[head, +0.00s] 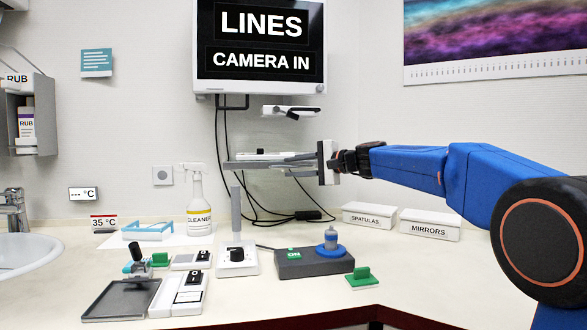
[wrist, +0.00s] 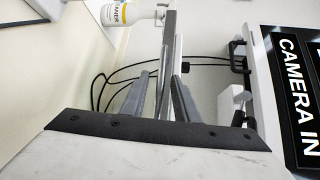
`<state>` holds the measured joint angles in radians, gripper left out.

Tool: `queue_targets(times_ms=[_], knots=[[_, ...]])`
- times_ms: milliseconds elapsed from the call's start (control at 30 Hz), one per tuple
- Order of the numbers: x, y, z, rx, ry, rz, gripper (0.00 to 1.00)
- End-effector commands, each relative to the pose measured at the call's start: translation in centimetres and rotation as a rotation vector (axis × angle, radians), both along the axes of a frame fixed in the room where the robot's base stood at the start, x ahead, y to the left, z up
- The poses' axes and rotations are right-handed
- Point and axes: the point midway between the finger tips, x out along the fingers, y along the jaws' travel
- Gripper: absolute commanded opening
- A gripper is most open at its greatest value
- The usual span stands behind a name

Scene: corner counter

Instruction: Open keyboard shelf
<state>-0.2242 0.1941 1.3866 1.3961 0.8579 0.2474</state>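A thin grey horizontal shelf-like panel (head: 240,165) shows nearly edge-on below the monitor, with a low white item (head: 263,155) behind or on it. I take this panel for the keyboard shelf, though its full shape is hidden. My gripper (head: 290,166) reaches in from the right at its height, overlapping its right part. In the wrist view my two grey fingers (wrist: 163,95) stand apart, with the long grey panel edge (wrist: 169,45) running between them. A gap shows on the left finger's side. I cannot tell whether the right finger touches it.
The monitor (head: 260,43) hangs above, with a small white wall bracket (head: 290,112) under it. A grey post (head: 236,205) rises below the panel. Cables hang behind.

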Motion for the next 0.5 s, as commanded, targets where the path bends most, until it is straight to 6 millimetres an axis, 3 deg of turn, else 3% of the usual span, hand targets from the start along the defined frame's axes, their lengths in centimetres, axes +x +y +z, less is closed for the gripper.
queue_targets(times_ms=[333, 433, 500], knots=[[0.14, 0.29, -0.03, 0.000, 0.000, 0.000, 0.28], [0.14, 0.28, -0.03, 0.000, 0.000, 0.000, 0.04], [0.13, 0.27, -0.04, 0.000, 0.000, 0.000, 0.00]])
